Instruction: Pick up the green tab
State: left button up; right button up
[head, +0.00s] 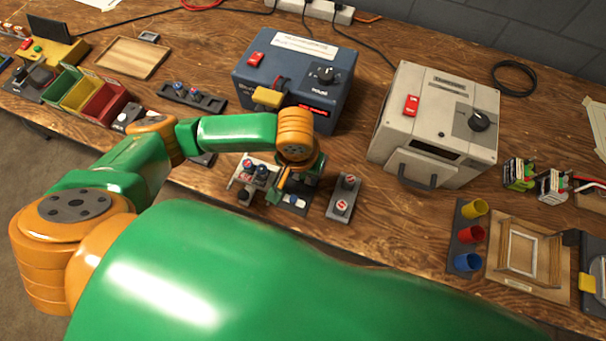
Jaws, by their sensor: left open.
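My left gripper (283,188) hangs down from the orange wrist over the front middle of the bench. Its jaws are open, small and partly covered by the wrist. It is just above a dark holder (292,207) with a small white and blue piece (298,200) on it. I cannot make out a green tab for certain; the wrist and gripper may hide it. A grey fixture (243,184) with red and dark round parts stands just left of the gripper. My right gripper is not in view.
A blue charger box (335,92) stands behind the gripper and a beige box (400,138) to its right. A dark holder (338,207) is close on the right. Coloured bins (68,92) stand at left, coloured cups (470,235) at right. Bare wood lies before the beige box.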

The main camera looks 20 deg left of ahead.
pick_arm(q)
jog(key=shift+s+r, duration=0.1)
grip_shut()
